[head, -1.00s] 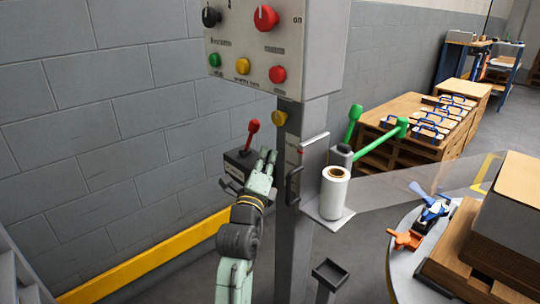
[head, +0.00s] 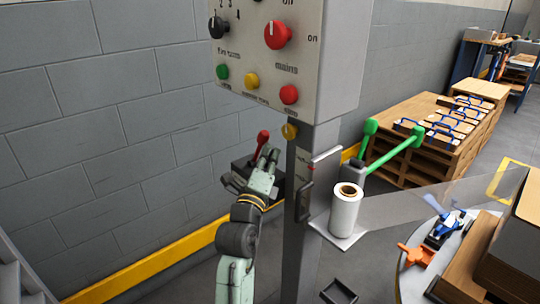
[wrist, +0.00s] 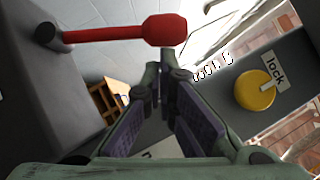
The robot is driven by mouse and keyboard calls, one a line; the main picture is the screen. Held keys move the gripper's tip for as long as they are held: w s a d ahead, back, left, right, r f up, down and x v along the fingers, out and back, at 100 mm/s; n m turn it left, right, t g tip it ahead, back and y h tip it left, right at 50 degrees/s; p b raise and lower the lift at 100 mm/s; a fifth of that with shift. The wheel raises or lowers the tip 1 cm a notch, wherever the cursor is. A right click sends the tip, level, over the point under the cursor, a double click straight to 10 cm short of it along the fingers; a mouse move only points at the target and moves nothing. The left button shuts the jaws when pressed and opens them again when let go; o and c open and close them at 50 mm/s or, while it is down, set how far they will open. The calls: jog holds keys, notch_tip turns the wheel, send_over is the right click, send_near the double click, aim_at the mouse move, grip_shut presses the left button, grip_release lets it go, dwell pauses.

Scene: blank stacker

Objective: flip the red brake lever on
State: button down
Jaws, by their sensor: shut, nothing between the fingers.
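The red brake lever (head: 262,140) rises from a dark box (head: 243,172) beside the grey column. In the wrist view the lever (wrist: 120,32) lies across the top, its thick red knob just beyond my fingertips. My gripper (head: 268,155) is right at the lever in the head view and partly covers the box and the lever's lower part. In the wrist view my gripper (wrist: 168,75) has its fingertips together with nothing between them. Whether the fingertips touch the lever, I cannot tell.
A yellow knob (wrist: 254,90) labelled "lock" sits right of my fingers. A control panel (head: 265,65) with a red mains switch (head: 279,35) is above. The grey column (head: 318,150), a film roll (head: 346,208) and green handles (head: 395,150) stand to the right.

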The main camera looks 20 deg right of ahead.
aim_at(266, 140)
jog(key=shift+w+a+r+n+p, duration=0.1)
jog(key=shift+w+r+n+p, duration=0.1)
jog(key=shift+r+n+p, duration=0.2)
jog(key=shift+w+r+y+p, duration=0.1)
jog(key=shift+y+p, duration=0.2)
jog(key=r+n+p, duration=0.1)
jog(key=w+n+p, duration=0.1)
jog(key=shift+w+a+r+g+y+p, duration=0.1)
jog(key=shift+a+r+g+y+p, duration=0.15)
jog(key=shift+r+g+y+p, duration=0.15)
jog(key=w+a+r+n+g+y+p, duration=0.1)
jog(key=w+a+n+g+y+p, duration=0.1)
jog(key=w+n+g+p, duration=0.2)
jog(key=shift+w+a+r+n+p, duration=0.2)
jog(key=shift+w+r+n+p, duration=0.15)
jog(key=shift+w+n+p, duration=1.25)
jog(key=shift+s+m+p, duration=0.2)
jog(key=shift+m+p, duration=0.2)
jog(key=shift+m, duration=0.1)
